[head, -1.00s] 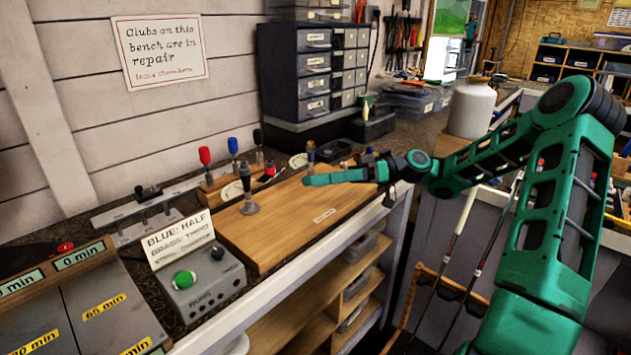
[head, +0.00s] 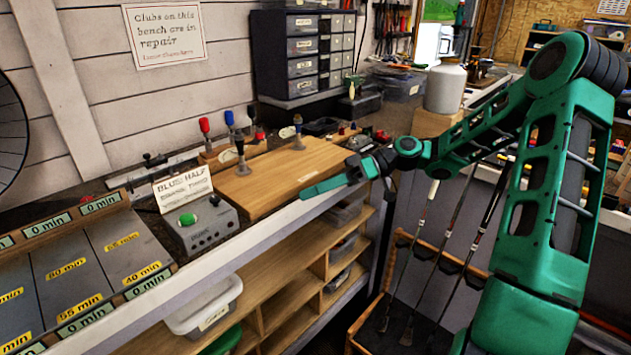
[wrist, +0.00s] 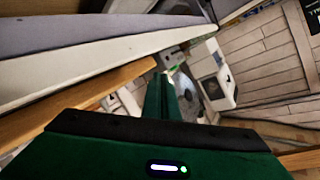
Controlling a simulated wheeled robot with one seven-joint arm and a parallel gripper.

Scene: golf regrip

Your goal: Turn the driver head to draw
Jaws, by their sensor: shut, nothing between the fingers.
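I cannot pick out a driver head or a draw mark for certain in either view. Golf clubs (head: 427,215) stand in a wooden rack below my forearm, heads down near the floor and small. My gripper (head: 310,191) is shut and empty, held level by the front edge of the wooden board (head: 262,186), pointing left. In the wrist view its closed green fingers (wrist: 168,95) point away with nothing between them. Two upright tools stand on the board, one a dark-handled tool (head: 241,158) at its left and one blue-topped (head: 298,130) at its back.
A grey box with a green button (head: 187,219) and a "BLUE: HALF" card (head: 183,188) stand left of the board. A tray with minute labels (head: 100,262) lies further left. Drawers (head: 300,55) and a white canister (head: 444,90) stand behind. Open shelves (head: 275,290) are below.

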